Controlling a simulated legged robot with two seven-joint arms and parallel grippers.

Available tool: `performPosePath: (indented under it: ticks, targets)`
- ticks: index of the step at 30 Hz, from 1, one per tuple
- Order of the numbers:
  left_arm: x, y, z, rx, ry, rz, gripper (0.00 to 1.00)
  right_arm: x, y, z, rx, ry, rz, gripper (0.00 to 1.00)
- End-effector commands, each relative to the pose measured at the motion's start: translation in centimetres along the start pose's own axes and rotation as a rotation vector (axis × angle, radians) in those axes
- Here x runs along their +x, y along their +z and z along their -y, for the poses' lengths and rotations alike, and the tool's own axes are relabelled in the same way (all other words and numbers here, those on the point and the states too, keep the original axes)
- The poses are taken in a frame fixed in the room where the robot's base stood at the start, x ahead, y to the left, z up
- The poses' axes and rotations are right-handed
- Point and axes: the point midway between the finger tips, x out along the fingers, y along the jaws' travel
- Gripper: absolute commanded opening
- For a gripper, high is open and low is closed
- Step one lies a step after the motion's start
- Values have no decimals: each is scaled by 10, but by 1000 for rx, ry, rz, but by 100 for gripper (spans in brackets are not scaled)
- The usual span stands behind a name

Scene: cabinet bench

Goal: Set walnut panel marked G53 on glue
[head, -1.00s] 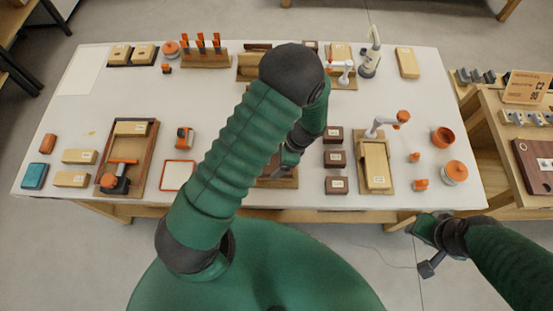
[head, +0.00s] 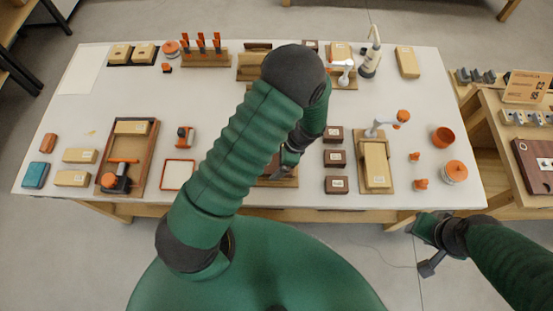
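Three dark walnut panels with small white labels stand in a column right of centre: the upper panel (head: 333,134), the middle panel (head: 335,159) and the lower panel (head: 336,185). Their labels are too small to read, so I cannot tell which is G53. My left gripper (head: 287,163) points down beside the column, to its left, low over a brown board (head: 287,182). My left arm hides much of that board, the fingertips and anything between them. No glue can be made out. My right gripper (head: 427,246) hangs off the table's front edge at the right.
A board with a pale block and a white-and-orange clamp (head: 376,165) stands right of the panels. Orange pots (head: 443,137) are farther right. A framed tray (head: 131,157) and pale blocks (head: 73,178) are at the left. White table (head: 230,193) is bare in places.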

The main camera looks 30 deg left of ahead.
Motion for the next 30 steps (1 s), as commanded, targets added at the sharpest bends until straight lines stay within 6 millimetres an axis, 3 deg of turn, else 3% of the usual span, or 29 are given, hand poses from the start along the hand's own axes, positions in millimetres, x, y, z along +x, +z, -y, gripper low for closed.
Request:
performPosePath:
  ticks: [15, 16, 18, 30]
  targets:
    - [0, 0, 2, -1, -3, -2, 100, 0, 0, 0, 0, 0, 0, 36]
    - [0, -1, 2, -1, -3, -2, 93, 0, 0, 0, 0, 0, 0, 36]
    - [0, -1, 2, -1, -3, -2, 100, 0, 0, 0, 0, 0, 0, 36]
    - [-10, 3, 3, -2, -4, -3, 100, -9, -2, 0, 0, 0, 0, 36]
